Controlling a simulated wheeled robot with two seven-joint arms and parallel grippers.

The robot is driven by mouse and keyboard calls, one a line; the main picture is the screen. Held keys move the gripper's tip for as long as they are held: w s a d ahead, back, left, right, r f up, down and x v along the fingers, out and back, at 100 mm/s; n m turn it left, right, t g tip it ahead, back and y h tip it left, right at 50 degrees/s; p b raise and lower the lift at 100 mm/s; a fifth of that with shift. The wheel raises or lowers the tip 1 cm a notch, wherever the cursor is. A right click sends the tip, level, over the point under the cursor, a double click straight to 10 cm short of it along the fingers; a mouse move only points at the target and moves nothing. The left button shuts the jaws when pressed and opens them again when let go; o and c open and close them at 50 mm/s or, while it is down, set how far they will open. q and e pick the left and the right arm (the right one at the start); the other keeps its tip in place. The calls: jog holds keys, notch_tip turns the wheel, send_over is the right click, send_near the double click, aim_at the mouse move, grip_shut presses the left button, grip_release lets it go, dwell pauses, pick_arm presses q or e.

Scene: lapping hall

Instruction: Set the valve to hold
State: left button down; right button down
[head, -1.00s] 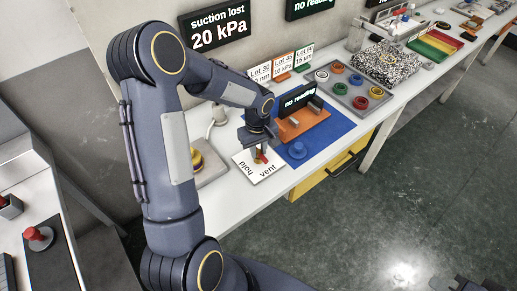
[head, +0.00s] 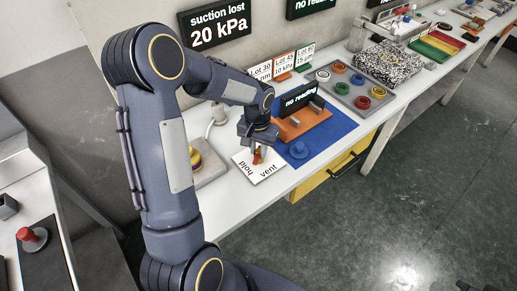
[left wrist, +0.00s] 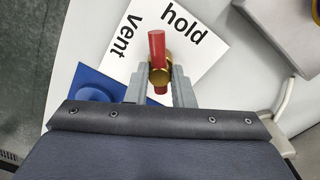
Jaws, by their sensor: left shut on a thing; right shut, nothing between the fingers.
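The valve has a red lever (left wrist: 157,46) on a brass hub (left wrist: 161,72), over a white plate (left wrist: 196,14) printed "hold" and "vent". In the left wrist view the lever points up the picture, between the two words. My left gripper (left wrist: 159,88) is shut on the valve, its grey fingers on either side of the hub and lever. In the head view the gripper (head: 257,155) reaches down over the plate, and a small red part of the lever shows. Only a dark piece of my right gripper (head: 475,285) shows at the bottom right edge, far from the valve.
A blue mat (head: 330,139) with a blue knob (head: 298,150) and an orange fixture (head: 300,124) lies right of the plate. A grey base with a yellow-edged knob (head: 197,160) stands left. A display (head: 215,25) reads "suction lost 20 kPa"; another reads "no reading" (head: 299,98).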

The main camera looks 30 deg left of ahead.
aim_at(258, 150)
pick_arm(q)
jog(key=m, duration=0.3)
jog(key=shift+m, duration=0.3)
jog(key=shift+w+r+m, duration=0.1)
jog(key=shift+m, duration=1.8)
jog(key=c, duration=1.3)
grip_release()
jog(key=shift+o, duration=0.2)
notch_tip(258, 150, up, 7)
jog(key=shift+a+r, duration=0.1)
jog(key=shift+r, duration=0.25)
